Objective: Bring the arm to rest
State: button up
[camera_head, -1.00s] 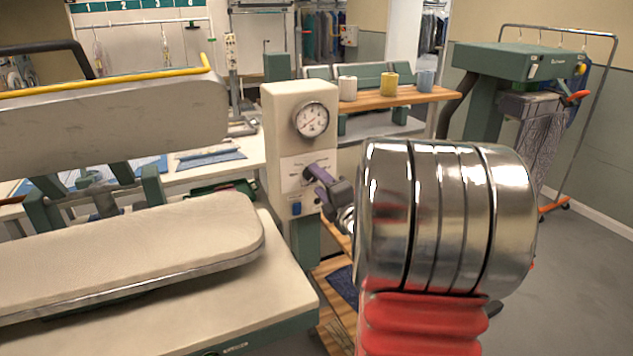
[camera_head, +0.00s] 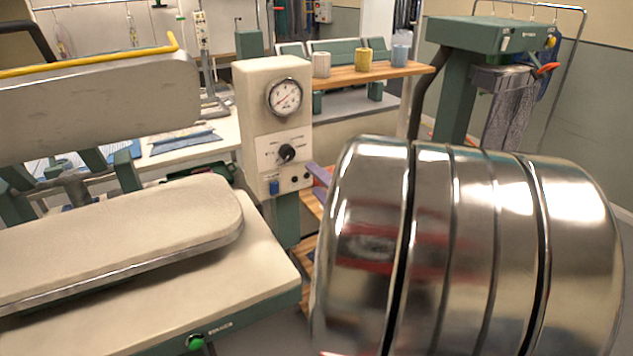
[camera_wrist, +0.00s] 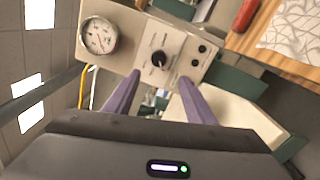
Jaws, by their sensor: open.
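My gripper (camera_wrist: 158,77) shows in the wrist view as two purple fingers held apart, with nothing between them. The beige control box (camera_head: 249,100) with a round gauge (camera_head: 285,97) and a black knob (camera_head: 287,153) stands beyond the fingers. The knob also shows in the wrist view (camera_wrist: 158,59), framed between the fingertips and apart from them. In the head view my shiny metal arm covers the lower right and hides most of the gripper; only a bit of purple shows beside the box.
A pressing table with a pale padded board (camera_head: 120,235) and raised upper plate (camera_head: 100,105) fills the left. A wooden shelf (camera_head: 350,76) with several cups is behind. A green machine (camera_head: 490,34) and garment rail stand at right. Grey floor is partly open there.

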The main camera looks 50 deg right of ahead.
jog(key=shift+w, duration=0.1)
dwell(0.4)
jog(key=w+a+f+m+g, duration=0.1)
jog(key=w+a+m+g, duration=0.1)
jog(key=a+m+g, duration=0.8)
jog(key=s+a+f+m+y, duration=0.1)
jog(key=s+a, duration=0.3)
jog(key=a, duration=0.4)
jog(key=s+a+f+m+g+y, duration=0.1)
jog(key=s+a+m, duration=0.3)
jog(key=a, duration=0.4)
jog(key=s+a+f+m+y, duration=0.1)
jog(key=s+a+m+y, duration=0.1)
jog(key=s+a, duration=0.3)
jog(key=a+y, duration=0.1)
jog(key=a, duration=0.1)
jog(key=shift+s+a+f+g, duration=0.2)
jog(key=shift+a+f+g, duration=0.2)
